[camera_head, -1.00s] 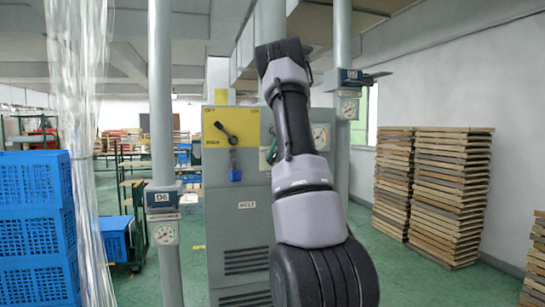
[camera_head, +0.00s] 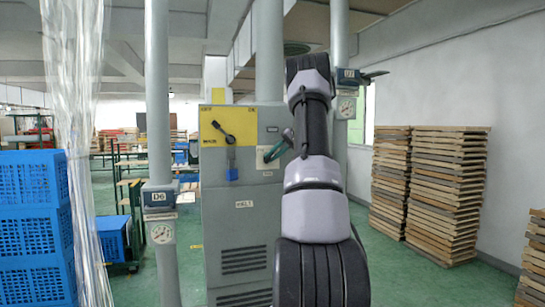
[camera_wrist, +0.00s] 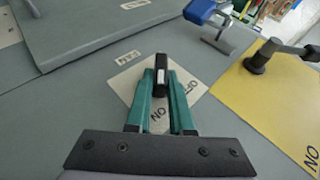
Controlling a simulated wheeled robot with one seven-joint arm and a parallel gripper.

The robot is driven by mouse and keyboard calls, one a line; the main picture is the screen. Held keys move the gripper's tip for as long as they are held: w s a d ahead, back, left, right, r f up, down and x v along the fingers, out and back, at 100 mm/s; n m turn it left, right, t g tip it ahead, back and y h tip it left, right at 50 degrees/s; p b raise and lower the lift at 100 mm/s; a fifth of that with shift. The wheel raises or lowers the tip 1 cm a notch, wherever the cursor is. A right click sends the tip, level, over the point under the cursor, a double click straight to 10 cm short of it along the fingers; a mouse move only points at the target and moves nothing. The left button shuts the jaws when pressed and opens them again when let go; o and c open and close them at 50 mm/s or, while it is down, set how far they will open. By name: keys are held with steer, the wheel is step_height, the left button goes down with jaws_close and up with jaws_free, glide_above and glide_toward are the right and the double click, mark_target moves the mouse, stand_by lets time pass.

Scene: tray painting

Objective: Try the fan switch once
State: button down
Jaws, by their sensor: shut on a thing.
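The switch on the grey cabinet has a short black handle (camera_wrist: 161,72) in front of a cream plate (camera_wrist: 128,82) with dark lettering, partly hidden by my gripper. My gripper (camera_wrist: 161,88) has teal fingers shut on this black handle in the wrist view. In the head view my gripper (camera_head: 280,147) is at the cream plate (camera_head: 264,160), right of the yellow panel; the handle is too small to make out there.
The yellow panel (camera_head: 240,115) carries a black lever (camera_head: 222,131), with a blue padlock (camera_head: 231,172) below it. Grey pipes (camera_head: 158,100) stand left and right of the cabinet (camera_head: 235,225). Blue crates (camera_head: 35,225) are at left, stacked wooden trays (camera_head: 445,190) at right.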

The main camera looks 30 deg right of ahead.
steer(key=shift+f, duration=0.1)
steer(key=c, duration=0.8)
jaws_free()
steer(key=v, duration=1)
steer(key=shift+s+d+r, duration=0.15)
steer(key=shift+s+r, duration=0.05)
steer(key=shift+r, duration=0.1)
